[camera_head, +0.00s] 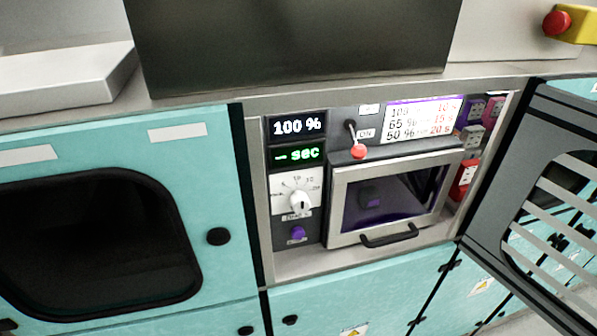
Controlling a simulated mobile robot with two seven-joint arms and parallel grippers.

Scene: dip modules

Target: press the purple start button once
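The purple start button (297,233) sits low on the dark control panel, below the white dial (299,202) and above a small label. It looks unobstructed. Above the dial, one display (297,126) reads "100 %" and a green display (297,154) reads "- sec". A lever with a red knob (359,152) is beside the word "ON". The chamber door (335,208) with a dark window and black handle is shut; a dark object (369,197) shows dimly inside. Neither of my grippers shows in this view.
An open grey slatted door (500,190) stands at the right. A teal cabinet with a dark window (100,245) is at the left. Small purple, grey and red modules (472,135) line the right wall. A red emergency button (557,22) is at top right.

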